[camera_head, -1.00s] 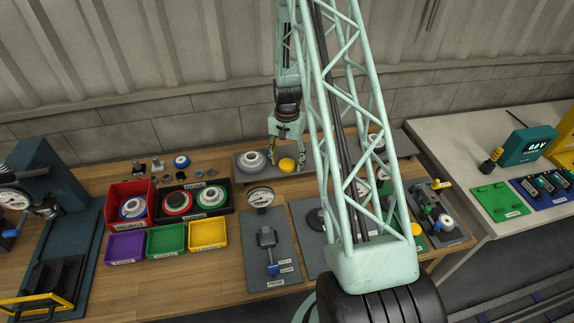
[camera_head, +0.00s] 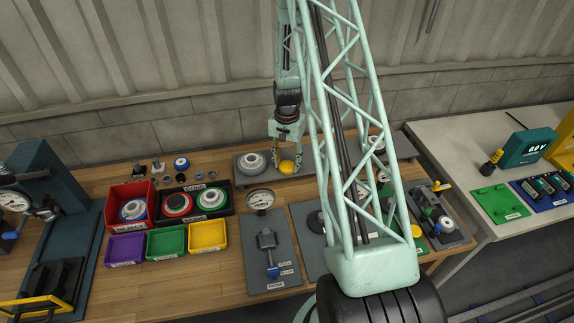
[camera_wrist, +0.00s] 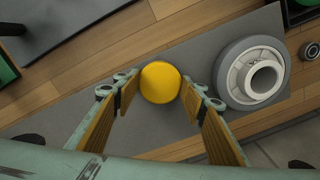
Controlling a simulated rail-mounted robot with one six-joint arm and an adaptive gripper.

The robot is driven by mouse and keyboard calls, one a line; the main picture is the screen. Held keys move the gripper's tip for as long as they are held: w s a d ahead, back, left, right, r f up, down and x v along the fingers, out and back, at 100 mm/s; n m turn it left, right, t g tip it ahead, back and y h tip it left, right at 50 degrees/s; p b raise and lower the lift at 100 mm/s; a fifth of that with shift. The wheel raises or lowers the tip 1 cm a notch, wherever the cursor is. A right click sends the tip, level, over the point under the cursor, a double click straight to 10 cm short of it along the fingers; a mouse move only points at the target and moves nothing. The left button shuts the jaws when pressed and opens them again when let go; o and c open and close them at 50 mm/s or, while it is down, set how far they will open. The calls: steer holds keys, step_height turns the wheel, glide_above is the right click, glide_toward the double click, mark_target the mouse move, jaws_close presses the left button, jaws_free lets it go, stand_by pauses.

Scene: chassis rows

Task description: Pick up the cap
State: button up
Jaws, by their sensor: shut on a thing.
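The cap is a round yellow disc (camera_head: 287,166) at the grey plate at the back of the bench. In the wrist view the cap (camera_wrist: 160,82) lies between the two finger pads. My gripper (camera_head: 287,150) points down over it and is shut on the cap. The gripper's fingers also show in the wrist view (camera_wrist: 160,95), one on each side of the cap. Whether the cap is still touching the plate cannot be told.
A grey and white wheel (camera_wrist: 250,72) sits on the grey plate (camera_wrist: 205,50) right beside the cap. A red bin (camera_head: 118,192), a black tray and small coloured bins stand left on the bench. A dial gauge fixture (camera_head: 268,235) stands in front.

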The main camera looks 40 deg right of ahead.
mark_target(287, 166)
steer(key=shift+r, duration=0.2)
steer(key=shift+r+b, duration=0.3)
steer(key=shift+r, duration=1.1)
steer(key=shift+s+r, duration=0.1)
steer(key=shift+r, duration=0.05)
steer(key=s+a+b, duration=0.1)
steer(key=s+a, duration=0.2)
steer(key=s, duration=0.4)
steer(key=s+a+r+b, duration=0.1)
steer(key=s+a, duration=0.3)
steer(key=s, duration=0.3)
steer(key=shift+r, duration=0.25)
steer(key=shift+a, duration=0.1)
